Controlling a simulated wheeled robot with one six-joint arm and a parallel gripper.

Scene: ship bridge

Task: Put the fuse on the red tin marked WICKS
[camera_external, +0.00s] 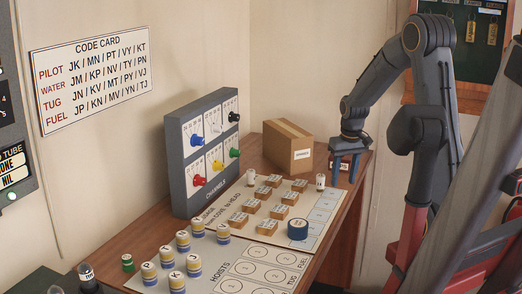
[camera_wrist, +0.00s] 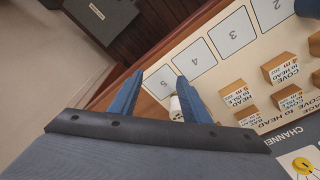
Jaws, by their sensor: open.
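My gripper (camera_external: 345,177) is open and points down over the far right end of the wooden desk. In the wrist view its two blue fingers (camera_wrist: 158,82) are apart with nothing between their tips. A small white cylinder with dark marks (camera_external: 320,181) stands just left of the gripper; it shows partly hidden beside the right finger in the wrist view (camera_wrist: 176,108). I cannot tell whether it is the fuse. A dark reddish thing with a pale label (camera_external: 342,166) shows behind the fingers; its lettering is unreadable, so I cannot confirm the WICKS tin.
Several wooden blocks (camera_external: 266,228) and a dark blue round piece (camera_external: 298,229) are on the pale board. A cardboard box (camera_external: 287,148) stands behind, left of the gripper. A grey panel with coloured knobs (camera_external: 204,150) stands at left. Several striped round pieces (camera_external: 150,274) are in front.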

